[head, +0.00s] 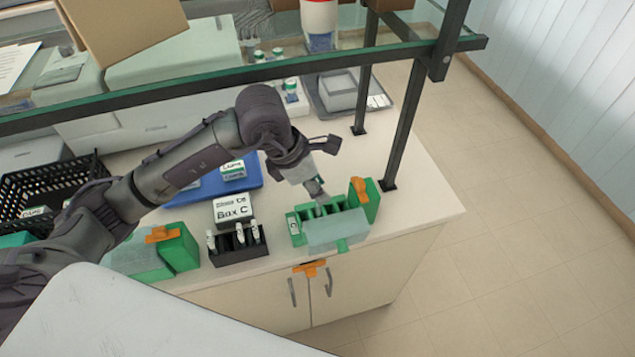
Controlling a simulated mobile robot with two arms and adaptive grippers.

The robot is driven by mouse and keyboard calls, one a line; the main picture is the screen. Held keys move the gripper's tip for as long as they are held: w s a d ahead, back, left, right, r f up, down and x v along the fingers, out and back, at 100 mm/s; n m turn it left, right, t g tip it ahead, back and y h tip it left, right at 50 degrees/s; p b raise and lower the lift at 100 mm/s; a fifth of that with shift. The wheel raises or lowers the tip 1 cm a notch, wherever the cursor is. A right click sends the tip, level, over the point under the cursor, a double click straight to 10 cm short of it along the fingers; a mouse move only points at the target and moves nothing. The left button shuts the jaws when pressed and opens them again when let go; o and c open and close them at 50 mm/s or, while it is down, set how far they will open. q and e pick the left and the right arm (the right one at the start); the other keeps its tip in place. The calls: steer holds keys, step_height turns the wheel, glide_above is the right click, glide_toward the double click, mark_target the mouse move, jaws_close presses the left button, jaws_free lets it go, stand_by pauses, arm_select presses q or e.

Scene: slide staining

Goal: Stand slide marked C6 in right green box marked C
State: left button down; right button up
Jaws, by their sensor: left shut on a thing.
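The right green box (296,231) stands near the front edge of the counter. My left gripper (321,200) points down into the box's slots. It is shut on a slide, which is mostly hidden by the fingers and the box, and its mark cannot be read. A black rack (238,254) to the left holds several slides upright, before a white card marked Box C (233,208). My right gripper is not in view.
Another green box (181,249) with an orange latch stands left of the rack. A blue tray (211,185), a black basket (50,181) and a grey tray (375,95) lie behind. A glass shelf on dark posts (402,125) overhangs the back. The counter's right end is clear.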

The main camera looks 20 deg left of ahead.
arm_select(q)
steer(key=shift+w+f+b, duration=0.1)
steer(key=shift+f+b, duration=0.25)
steer(key=shift+f, duration=0.45)
steer(key=shift+f+b, duration=0.8)
steer(key=shift+b, duration=0.1)
steer(key=shift+f+b, duration=1.3)
steer(key=c, duration=0.7)
jaws_free()
steer(key=v, duration=0.7)
steer(key=shift+r, duration=0.3)
